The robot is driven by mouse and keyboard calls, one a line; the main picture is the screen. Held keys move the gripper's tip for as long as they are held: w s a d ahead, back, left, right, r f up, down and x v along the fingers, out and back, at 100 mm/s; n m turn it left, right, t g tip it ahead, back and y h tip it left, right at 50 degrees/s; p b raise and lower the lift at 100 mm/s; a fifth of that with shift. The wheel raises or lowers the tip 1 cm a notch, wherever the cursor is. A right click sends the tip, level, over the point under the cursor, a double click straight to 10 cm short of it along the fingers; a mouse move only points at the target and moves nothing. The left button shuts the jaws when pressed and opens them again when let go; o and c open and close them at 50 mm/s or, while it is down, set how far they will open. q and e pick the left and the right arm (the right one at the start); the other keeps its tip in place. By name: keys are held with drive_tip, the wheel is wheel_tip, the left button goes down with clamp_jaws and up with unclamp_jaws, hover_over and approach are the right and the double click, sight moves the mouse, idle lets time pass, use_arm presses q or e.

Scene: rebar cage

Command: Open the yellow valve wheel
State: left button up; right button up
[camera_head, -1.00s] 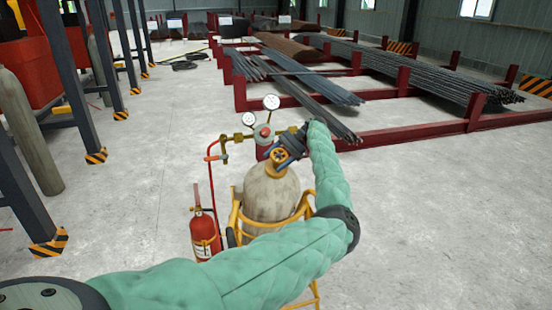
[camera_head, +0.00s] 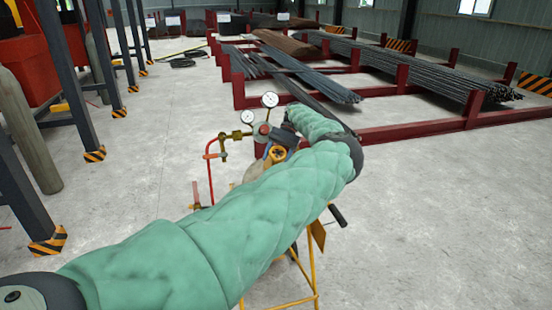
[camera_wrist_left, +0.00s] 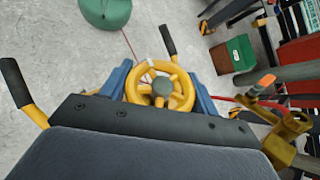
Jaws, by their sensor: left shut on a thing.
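The yellow valve wheel (camera_head: 277,153) sits on top of a beige gas cylinder (camera_head: 256,172), which my left arm mostly hides in the head view. In the left wrist view the yellow valve wheel (camera_wrist_left: 179,99) is a spoked ring with a grey hub, between two blue fingers. My left gripper (camera_head: 284,144) is shut on the wheel, its fingers at opposite sides of the rim; in the left wrist view the gripper (camera_wrist_left: 159,88) shows close up. My right gripper is in neither view.
Two gauges (camera_head: 270,100) and a brass regulator (camera_head: 236,135) stand beside the wheel. A yellow trolley (camera_head: 314,265) with black handles (camera_head: 337,215) carries the cylinder. Rebar racks (camera_head: 415,131) lie behind; the floor at right is clear.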

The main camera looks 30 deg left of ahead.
use_arm(q)
drive_tip(key=shift+d+f+n+h, duration=0.1)
drive_tip(key=shift+f+n+h, duration=0.05)
drive_tip(key=shift+n+h, duration=0.2)
idle(0.3)
drive_tip(key=o, duration=0.9)
drive_tip(key=shift+o, duration=0.3)
